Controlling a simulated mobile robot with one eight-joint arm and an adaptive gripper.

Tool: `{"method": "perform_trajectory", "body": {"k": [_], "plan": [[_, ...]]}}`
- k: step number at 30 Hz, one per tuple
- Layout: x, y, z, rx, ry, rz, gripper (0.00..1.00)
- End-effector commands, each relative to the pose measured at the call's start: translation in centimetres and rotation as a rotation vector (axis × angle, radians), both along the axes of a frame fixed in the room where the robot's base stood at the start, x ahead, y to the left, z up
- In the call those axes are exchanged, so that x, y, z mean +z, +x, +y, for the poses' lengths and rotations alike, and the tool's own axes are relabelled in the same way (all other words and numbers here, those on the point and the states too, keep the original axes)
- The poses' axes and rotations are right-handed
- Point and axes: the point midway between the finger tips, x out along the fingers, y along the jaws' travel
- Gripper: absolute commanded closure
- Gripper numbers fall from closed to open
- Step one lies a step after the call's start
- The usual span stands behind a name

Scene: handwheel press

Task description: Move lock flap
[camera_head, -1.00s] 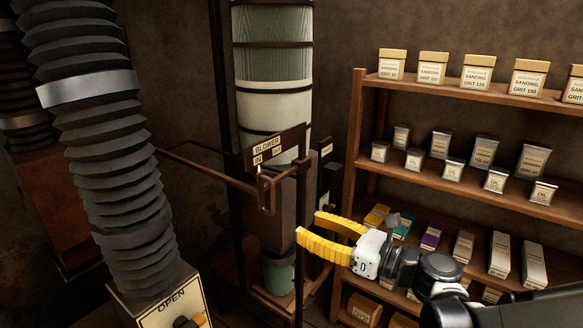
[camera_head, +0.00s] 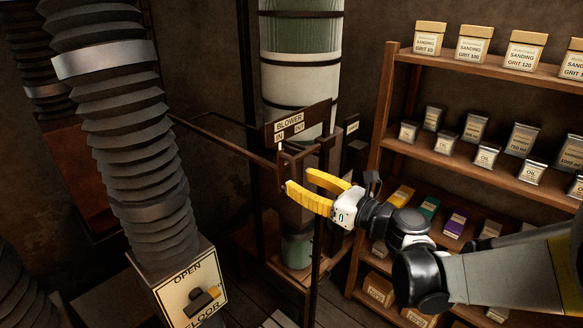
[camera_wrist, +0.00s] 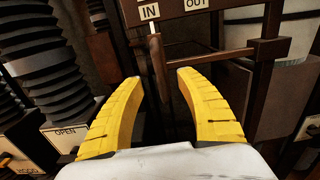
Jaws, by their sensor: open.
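A brown upright lever (camera_wrist: 158,72) hangs below the IN label of the BLOWER sign. It could be the lock flap, but no label names it. In the head view the same lever (camera_head: 281,164) is at the end of a brown horizontal bar. My gripper (camera_head: 297,178) is open, with its yellow fingers reaching left to the lever. In the wrist view my gripper (camera_wrist: 158,76) has one finger on each side of the lever's lower part in the picture. I cannot tell how deep the lever sits between them or whether they touch it.
The BLOWER sign (camera_head: 298,122) and a dark upright post stand close to the fingers. A ribbed black hose (camera_head: 125,130) rises on the left from a box marked OPEN (camera_head: 165,292). A wooden shelf (camera_head: 500,170) with boxes and tins fills the right.

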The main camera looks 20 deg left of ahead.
Motion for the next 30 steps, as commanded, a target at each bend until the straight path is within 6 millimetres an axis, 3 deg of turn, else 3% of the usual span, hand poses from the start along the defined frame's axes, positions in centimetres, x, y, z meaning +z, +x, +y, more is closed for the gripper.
{"method": "perform_trajectory", "body": {"k": [6,15,16,20,30], "plan": [[0.0,0.6,1.3,0.0,0.0,0.0,0.57],[0.0,0.6,1.5,-0.001,0.0,0.0,0.57],[0.0,0.6,1.5,-0.001,0.0,0.0,0.61],[0.0,0.6,1.5,-0.001,0.0,0.0,1.0],[0.0,0.7,1.4,-0.001,0.0,0.0,1.0]]}}
